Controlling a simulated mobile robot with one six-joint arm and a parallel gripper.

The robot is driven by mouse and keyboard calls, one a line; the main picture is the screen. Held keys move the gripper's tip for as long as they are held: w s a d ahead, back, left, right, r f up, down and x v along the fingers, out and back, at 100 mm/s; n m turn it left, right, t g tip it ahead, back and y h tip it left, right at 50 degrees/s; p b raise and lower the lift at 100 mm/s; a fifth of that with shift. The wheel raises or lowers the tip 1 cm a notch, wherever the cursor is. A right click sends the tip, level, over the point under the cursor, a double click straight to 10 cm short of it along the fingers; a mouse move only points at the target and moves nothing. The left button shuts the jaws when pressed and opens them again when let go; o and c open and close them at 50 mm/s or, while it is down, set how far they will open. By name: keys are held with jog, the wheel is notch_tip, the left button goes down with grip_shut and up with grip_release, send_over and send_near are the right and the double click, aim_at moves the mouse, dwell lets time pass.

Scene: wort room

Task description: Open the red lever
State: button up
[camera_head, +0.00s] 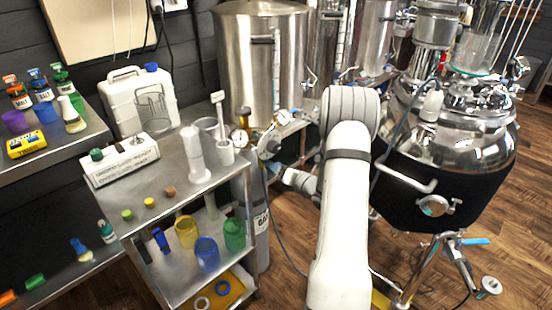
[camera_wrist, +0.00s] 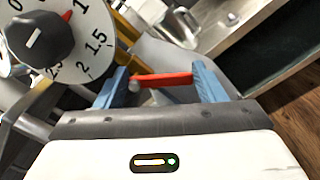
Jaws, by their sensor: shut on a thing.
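The red lever (camera_wrist: 168,79) shows in the wrist view as a short red bar beside a metal fitting, lying across the gap between my fingers. My gripper (camera_wrist: 158,86) has a blue finger at each end of the bar and is shut on the lever. The inner contact faces are partly hidden. In the head view my white arm reaches toward the regulator beside the steel cart, and I cannot make out the lever there.
A white dial with a black knob (camera_wrist: 36,38) is close at the upper left of the wrist view. The steel cart (camera_head: 190,178) with bottles and cups stands left of my arm. A jacketed steel kettle (camera_head: 440,185) is on the right. Wooden floor lies between them.

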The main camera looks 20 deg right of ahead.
jog(key=shift+s+a+f+m+p, duration=0.1)
jog(key=shift+a+f+m+p, duration=0.1)
jog(key=shift+m+p, duration=0.85)
jog(key=shift+s+a+f+m+p, duration=0.1)
jog(key=shift+a+f+m+p, duration=0.15)
jog(key=shift+m+p, duration=0.8)
jog(key=shift+a+f+m+p, duration=0.2)
jog(key=shift+m+p, duration=0.25)
jog(key=shift+m, duration=1.15)
jog(key=o, duration=1)
jog(key=shift+s+d, duration=0.1)
jog(key=v, duration=0.7)
jog(key=shift+s+d, duration=0.1)
jog(key=shift+s, duration=0.2)
